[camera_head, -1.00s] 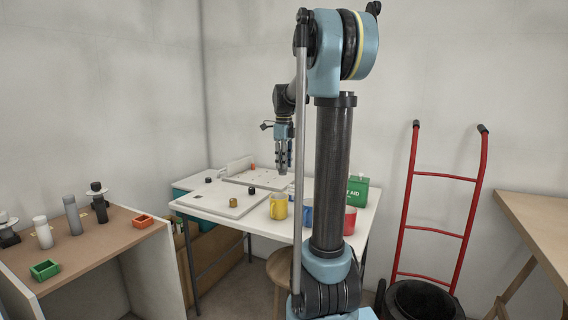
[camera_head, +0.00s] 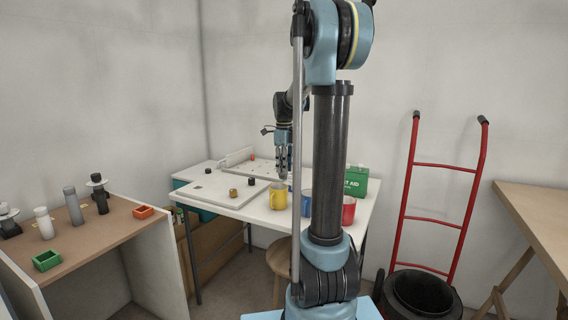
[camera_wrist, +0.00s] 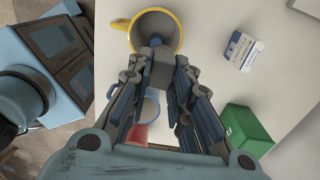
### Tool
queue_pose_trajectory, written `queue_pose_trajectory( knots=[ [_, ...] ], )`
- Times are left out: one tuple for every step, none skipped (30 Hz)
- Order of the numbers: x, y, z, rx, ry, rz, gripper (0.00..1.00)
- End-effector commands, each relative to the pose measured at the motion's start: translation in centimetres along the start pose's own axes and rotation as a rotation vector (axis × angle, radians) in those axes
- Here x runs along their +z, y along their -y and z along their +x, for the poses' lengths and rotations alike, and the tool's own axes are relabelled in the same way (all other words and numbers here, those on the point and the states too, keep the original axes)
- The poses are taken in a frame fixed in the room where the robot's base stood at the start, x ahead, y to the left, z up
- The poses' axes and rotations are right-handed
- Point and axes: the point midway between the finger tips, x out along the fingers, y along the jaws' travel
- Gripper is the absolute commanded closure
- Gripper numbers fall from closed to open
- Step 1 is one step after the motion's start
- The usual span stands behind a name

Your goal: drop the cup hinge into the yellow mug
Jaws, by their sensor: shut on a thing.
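The yellow mug (camera_head: 278,198) stands upright on the white table, near its front edge; it also shows in the wrist view (camera_wrist: 176,38), with its open mouth facing me. My gripper (camera_head: 283,177) points down just above the mug. In the wrist view my gripper (camera_wrist: 162,66) is shut on a small grey piece, seemingly the cup hinge (camera_wrist: 162,72). The piece overlaps the near part of the mug's mouth in that view. Its underside and exact height above the rim are hidden.
A blue mug (camera_head: 307,202) and a red mug (camera_head: 348,211) stand to the right. A green first-aid box (camera_head: 356,182) is behind them. A pale board (camera_head: 215,190) with small dark pieces lies left. A blue-and-white box (camera_wrist: 242,51) lies near the yellow mug.

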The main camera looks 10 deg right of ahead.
Motion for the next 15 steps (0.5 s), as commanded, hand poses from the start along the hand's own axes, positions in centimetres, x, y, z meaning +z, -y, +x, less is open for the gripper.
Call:
queue_pose_trajectory(
  knots=[
    [0.01, 0.0, 0.14, 0.0, 0.0, 0.0, 1.0],
    [0.01, 0.0, 0.2, 0.0, 0.0, 0.0, 1.0],
    [0.01, 0.0, 0.24, 0.0, 0.0, 0.0, 1.0],
    [0.02, 0.0, 0.26, 0.0, 0.0, 0.0, 1.0],
    [0.03, 0.0, 0.27, 0.0, 0.0, 0.0, 1.0],
    [0.04, -0.01, 0.28, 0.0, 0.0, -0.001, 1.0],
    [0.05, -0.02, 0.28, 0.0, 0.0, -0.001, 1.0],
    [0.06, -0.02, 0.28, 0.0, 0.0, -0.001, 1.0],
    [0.08, -0.03, 0.27, 0.0, 0.0, -0.001, 1.0],
    [0.09, -0.04, 0.27, 0.0, 0.0, -0.001, 1.0],
    [0.1, -0.04, 0.27, 0.0, 0.0, -0.001, 0.76],
    [0.11, -0.05, 0.27, 0.0, 0.0, -0.002, 0.67],
    [0.11, -0.05, 0.27, 0.0, 0.0, -0.002, 0.6],
    [0.12, -0.06, 0.26, 0.0, 0.0, -0.002, 0.57],
    [0.12, -0.07, 0.26, 0.0, 0.0, -0.002, 0.57]
  ],
)
